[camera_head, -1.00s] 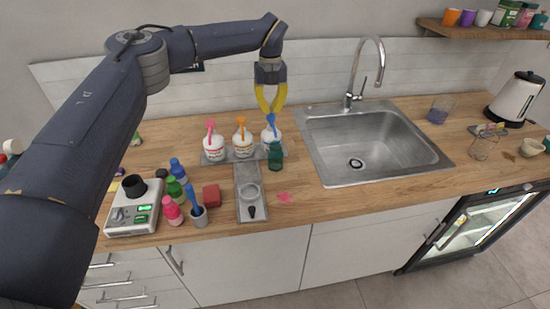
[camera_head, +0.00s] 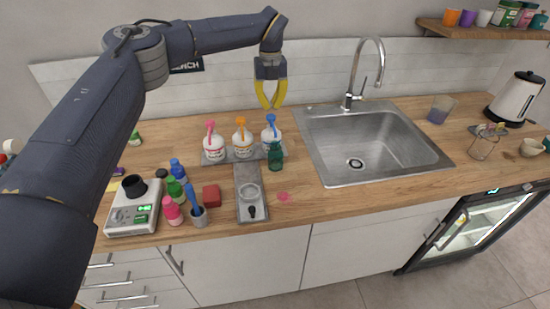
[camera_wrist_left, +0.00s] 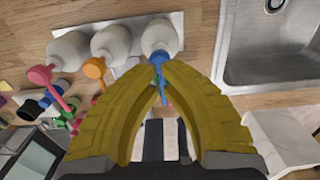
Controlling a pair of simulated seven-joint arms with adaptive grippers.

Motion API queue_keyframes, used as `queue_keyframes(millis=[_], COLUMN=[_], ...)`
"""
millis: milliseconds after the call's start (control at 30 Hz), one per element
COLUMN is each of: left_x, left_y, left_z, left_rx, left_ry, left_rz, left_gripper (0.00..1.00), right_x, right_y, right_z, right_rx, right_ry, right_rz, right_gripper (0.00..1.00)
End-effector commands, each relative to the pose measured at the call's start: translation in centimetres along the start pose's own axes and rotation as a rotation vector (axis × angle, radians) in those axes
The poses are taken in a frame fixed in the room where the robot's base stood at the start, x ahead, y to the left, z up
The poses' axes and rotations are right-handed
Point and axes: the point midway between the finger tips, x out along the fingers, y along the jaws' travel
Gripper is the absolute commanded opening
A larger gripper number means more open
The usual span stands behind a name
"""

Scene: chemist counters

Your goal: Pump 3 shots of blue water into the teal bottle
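The blue-topped pump bottle (camera_head: 271,137) is the rightmost of three white pump bottles; its blue pump head (camera_head: 271,119) also shows in the left wrist view (camera_wrist_left: 164,88). The teal bottle (camera_head: 276,158) stands upright just in front of it, under the blue spout; its contents cannot be made out. My left gripper (camera_head: 270,107) has yellow fingers pointing down, with tips together just above the blue pump head, apparently not touching it. In the left wrist view the fingertips (camera_wrist_left: 158,60) meet and partly cover the pump head. My right gripper is not in view.
White pump bottles with a pink pump (camera_head: 213,148) and an orange pump (camera_head: 242,143) stand close at left. The sink (camera_head: 355,162) is at right. Small bottles and a scale (camera_head: 133,208) stand at front left.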

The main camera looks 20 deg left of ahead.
Motion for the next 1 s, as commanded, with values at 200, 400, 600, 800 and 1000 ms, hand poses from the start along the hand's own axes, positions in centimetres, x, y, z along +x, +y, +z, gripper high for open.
queue_keyframes(millis=[200, 400, 600, 800, 1000], left_x=[-1.2, -2.8, -4.4, -5.8, -5.9], left_y=[0.0, -0.1, 0.0, 0.0, 0.0], left_z=[0.0, 0.0, 0.0, 0.0, 0.0], left_rx=[-0.001, 0.000, 0.000, -0.001, 0.000], left_ry=[-0.002, -0.001, -0.001, -0.001, 0.000], left_rz=[-0.001, -0.001, 0.000, 0.000, 0.000], left_gripper=[0.00, 0.00, 0.00, 0.00, 0.00], right_x=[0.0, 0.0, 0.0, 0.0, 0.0], right_y=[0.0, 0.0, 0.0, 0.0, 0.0], right_z=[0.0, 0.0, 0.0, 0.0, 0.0], right_rx=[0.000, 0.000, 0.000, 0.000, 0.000], right_ry=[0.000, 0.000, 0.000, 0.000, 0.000], right_rz=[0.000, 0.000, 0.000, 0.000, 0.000], right_gripper=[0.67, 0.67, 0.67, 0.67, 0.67])
